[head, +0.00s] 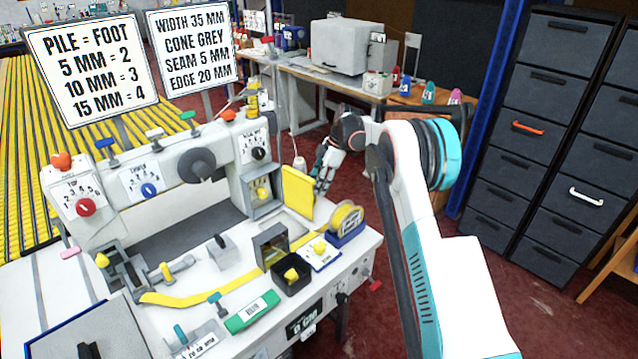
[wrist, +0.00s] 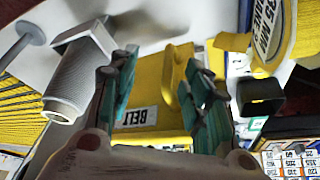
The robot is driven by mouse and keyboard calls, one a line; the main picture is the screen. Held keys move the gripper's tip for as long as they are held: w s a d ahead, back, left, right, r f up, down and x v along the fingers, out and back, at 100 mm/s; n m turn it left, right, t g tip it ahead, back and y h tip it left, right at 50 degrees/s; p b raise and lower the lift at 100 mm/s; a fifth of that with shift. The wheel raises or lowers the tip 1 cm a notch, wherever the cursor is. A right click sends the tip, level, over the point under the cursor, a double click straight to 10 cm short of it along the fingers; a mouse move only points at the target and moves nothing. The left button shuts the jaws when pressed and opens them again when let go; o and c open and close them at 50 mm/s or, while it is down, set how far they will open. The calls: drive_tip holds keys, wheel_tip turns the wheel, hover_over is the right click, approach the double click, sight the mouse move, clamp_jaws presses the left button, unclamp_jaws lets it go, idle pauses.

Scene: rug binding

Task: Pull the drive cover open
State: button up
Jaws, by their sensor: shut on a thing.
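The drive cover is the yellow panel (head: 298,191) at the right end of the white machine in the head view. In the wrist view the yellow cover (wrist: 150,112) carries a white label reading BELT and has a raised yellow grip (wrist: 173,72). My gripper (head: 322,178) is at the right side of the cover. In the wrist view its teal fingers (wrist: 158,72) are on either side of the raised grip and shut on it. The exact finger contact is partly hidden. I cannot tell how far the cover stands open.
A yellow tape reel (head: 346,218) on a blue stand is just in front of the cover. Dark drawer cabinets (head: 543,130) are at the right. Red floor is free between.

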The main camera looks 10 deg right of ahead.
drive_tip(key=v, duration=1.2)
